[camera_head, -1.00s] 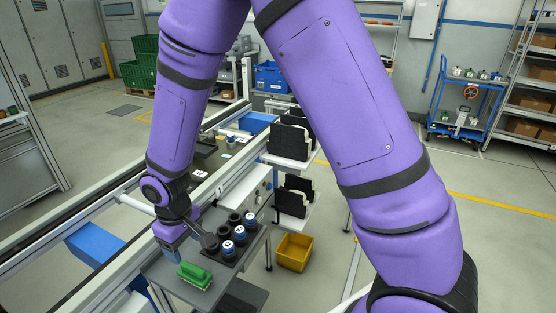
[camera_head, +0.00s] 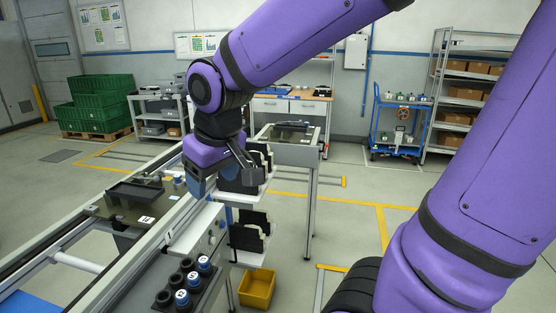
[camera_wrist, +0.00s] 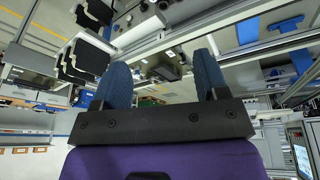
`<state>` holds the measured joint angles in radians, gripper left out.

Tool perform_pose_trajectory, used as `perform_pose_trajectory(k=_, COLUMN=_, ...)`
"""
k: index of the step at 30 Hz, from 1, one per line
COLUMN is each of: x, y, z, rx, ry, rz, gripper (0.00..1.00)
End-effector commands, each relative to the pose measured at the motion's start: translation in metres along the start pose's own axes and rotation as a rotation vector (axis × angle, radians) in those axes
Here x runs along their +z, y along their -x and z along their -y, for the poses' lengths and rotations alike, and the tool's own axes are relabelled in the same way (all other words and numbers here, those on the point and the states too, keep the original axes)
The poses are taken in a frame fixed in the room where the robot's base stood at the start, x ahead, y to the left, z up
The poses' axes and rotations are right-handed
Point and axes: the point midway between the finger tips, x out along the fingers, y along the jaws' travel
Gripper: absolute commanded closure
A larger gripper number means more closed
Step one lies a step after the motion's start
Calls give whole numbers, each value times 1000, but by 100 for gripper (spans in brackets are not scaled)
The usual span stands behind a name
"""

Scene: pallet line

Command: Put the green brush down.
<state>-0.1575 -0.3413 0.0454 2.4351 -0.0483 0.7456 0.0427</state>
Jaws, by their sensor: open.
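The green brush is in neither current view; the part of the grey table where it lay a second ago is below the head picture's bottom edge. My gripper (camera_head: 198,187) is raised above the conveyor's side, left of the black holders, in the head view. In the wrist view my gripper (camera_wrist: 162,80) has its two blue fingers wide apart, with nothing between them.
A black rack (camera_head: 205,287) with several blue-capped cylinders stands at the bottom. Black holders (camera_head: 250,236) sit on shelves beside the conveyor rail (camera_head: 128,276). A yellow bin (camera_head: 257,288) stands on the floor. Open floor lies to the right.

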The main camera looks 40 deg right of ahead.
Motion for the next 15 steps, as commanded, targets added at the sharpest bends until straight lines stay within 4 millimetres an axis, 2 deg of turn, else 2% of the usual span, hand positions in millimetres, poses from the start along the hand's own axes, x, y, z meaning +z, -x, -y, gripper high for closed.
perform_pose_trajectory(k=3, x=23, y=29, z=-16, rx=10, ry=-56, rz=-48, gripper=33)
perform_pose_trajectory(k=7, x=51, y=54, z=-28, rx=17, ry=-109, rz=-90, gripper=33)
perform_pose_trajectory(k=12, x=81, y=75, z=-36, rx=23, ry=-162, rz=-133, gripper=33)
perform_pose_trajectory(k=15, x=92, y=81, z=-38, rx=25, ry=-179, rz=-147, gripper=33)
